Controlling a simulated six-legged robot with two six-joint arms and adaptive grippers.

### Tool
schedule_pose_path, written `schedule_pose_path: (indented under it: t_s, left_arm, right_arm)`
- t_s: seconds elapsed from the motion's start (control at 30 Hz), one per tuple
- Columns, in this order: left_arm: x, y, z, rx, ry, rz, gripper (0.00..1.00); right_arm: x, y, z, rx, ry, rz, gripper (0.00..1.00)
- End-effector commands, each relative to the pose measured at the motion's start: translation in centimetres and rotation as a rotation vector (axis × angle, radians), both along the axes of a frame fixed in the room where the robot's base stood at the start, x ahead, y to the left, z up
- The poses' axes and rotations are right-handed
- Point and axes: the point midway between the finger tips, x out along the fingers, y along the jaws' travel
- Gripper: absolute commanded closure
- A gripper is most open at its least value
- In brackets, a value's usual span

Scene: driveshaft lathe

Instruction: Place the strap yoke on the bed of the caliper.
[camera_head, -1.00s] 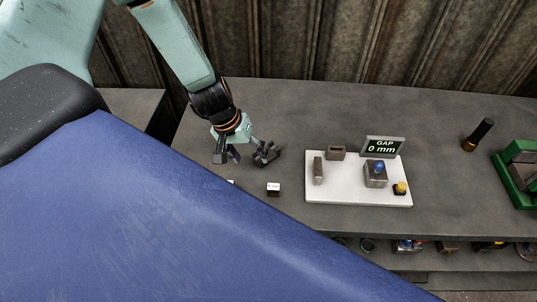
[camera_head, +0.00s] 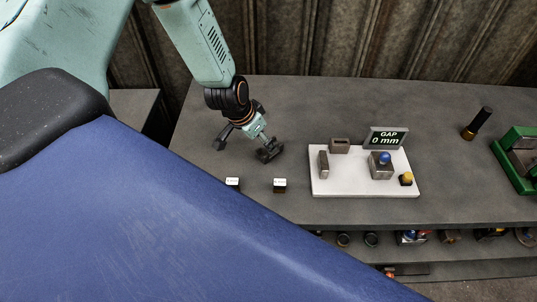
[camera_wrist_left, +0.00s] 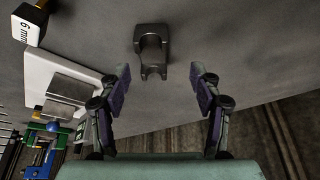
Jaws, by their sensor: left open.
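The strap yoke (camera_head: 269,152) is a small dark grey part lying on the bench. In the left wrist view the strap yoke (camera_wrist_left: 151,45) shows a forked end towards my gripper. My left gripper (camera_head: 250,136) is beside the yoke in the head view. In the wrist view my left gripper (camera_wrist_left: 160,73) is open and empty, with the yoke just beyond and between its fingertips. The caliper (camera_head: 336,187) is a white plate with an upright metal block, a block with a blue knob, a yellow button and a display reading GAP 0 mm. My right gripper is not in view.
Two small labelled blocks, one left (camera_head: 233,184) and one right (camera_head: 280,185), stand near the bench's front edge. A dark cylinder (camera_head: 477,123) and a green machine (camera_head: 516,160) are at the right. A lower shelf (camera_head: 450,252) holds several parts. Bare bench lies between yoke and caliper.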

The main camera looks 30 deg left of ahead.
Motion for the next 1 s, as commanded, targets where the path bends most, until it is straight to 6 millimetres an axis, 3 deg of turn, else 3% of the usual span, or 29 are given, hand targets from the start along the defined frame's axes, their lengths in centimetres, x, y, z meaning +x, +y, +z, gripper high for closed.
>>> schedule_pose_path:
  t_s: [0.4, 0.83, 1.0]
  left_arm:
    - [0.8, -0.9, -4.2, 0.000, 0.001, -0.002, 0.36]
    - [1.2, -1.0, -4.7, -0.001, 0.001, -0.002, 0.36]
    - [1.2, -1.0, -4.7, -0.001, 0.001, -0.002, 0.50]
  right_arm:
    - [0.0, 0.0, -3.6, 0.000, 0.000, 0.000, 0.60]
    - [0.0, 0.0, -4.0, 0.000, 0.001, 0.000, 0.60]
    - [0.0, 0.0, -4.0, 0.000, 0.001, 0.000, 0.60]
